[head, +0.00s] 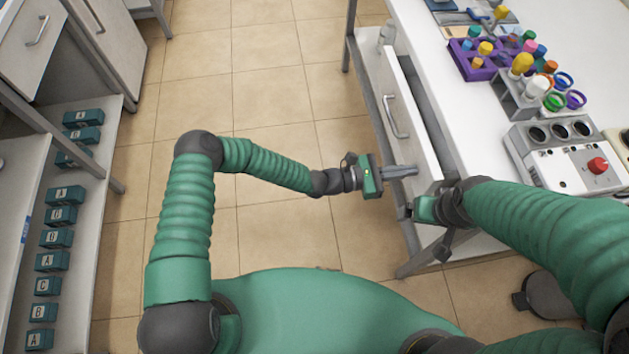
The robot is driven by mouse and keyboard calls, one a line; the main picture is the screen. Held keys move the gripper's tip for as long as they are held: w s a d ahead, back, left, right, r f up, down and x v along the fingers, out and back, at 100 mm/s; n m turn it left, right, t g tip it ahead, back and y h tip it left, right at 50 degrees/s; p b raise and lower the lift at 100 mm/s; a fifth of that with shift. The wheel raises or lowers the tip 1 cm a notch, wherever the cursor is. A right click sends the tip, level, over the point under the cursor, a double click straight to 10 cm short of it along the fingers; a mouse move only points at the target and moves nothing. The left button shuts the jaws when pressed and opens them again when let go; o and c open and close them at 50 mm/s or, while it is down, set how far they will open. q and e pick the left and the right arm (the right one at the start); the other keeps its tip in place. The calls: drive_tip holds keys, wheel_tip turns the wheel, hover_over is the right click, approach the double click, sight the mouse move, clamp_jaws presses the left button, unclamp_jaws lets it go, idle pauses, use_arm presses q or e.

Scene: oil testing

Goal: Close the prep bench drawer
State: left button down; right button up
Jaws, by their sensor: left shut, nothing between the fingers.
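The prep bench drawer (388,85) is on the right side of the head view. Its white front stands out from the bench edge, with a dark gap behind it, so it is partly open. A metal handle (395,117) is on the front. My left gripper (412,171) is shut and empty, its fingertips at the near end of the drawer front, below the handle. I cannot tell whether they touch it. My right gripper (424,209) is by the bench's near corner, mostly hidden by its own wrist; its fingers are not clear.
The white bench top (425,45) carries a purple rack (466,65) of capped tubes, a grey rack (510,100) and a device with a red knob (597,165). A bottle (387,33) stands near the drawer's far end. Left shelves hold several lettered boxes (56,238). Tiled floor between is clear.

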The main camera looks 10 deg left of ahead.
use_arm(q)
drive_tip(key=x, duration=0.7)
drive_tip(key=shift+s+d+f+b, duration=0.2)
drive_tip(key=shift+b, duration=0.1)
drive_tip(key=shift+w+d, duration=0.1)
drive_tip(key=shift+d, duration=0.1)
drive_tip(key=shift+w+a+r, duration=0.1)
drive_tip(key=shift+w+r, duration=0.05)
drive_tip(key=shift+r, duration=0.05)
use_arm(e)
drive_tip(key=shift+f, duration=0.35)
use_arm(q)
drive_tip(key=shift+r, duration=0.15)
use_arm(e)
drive_tip(key=shift+s, duration=0.1)
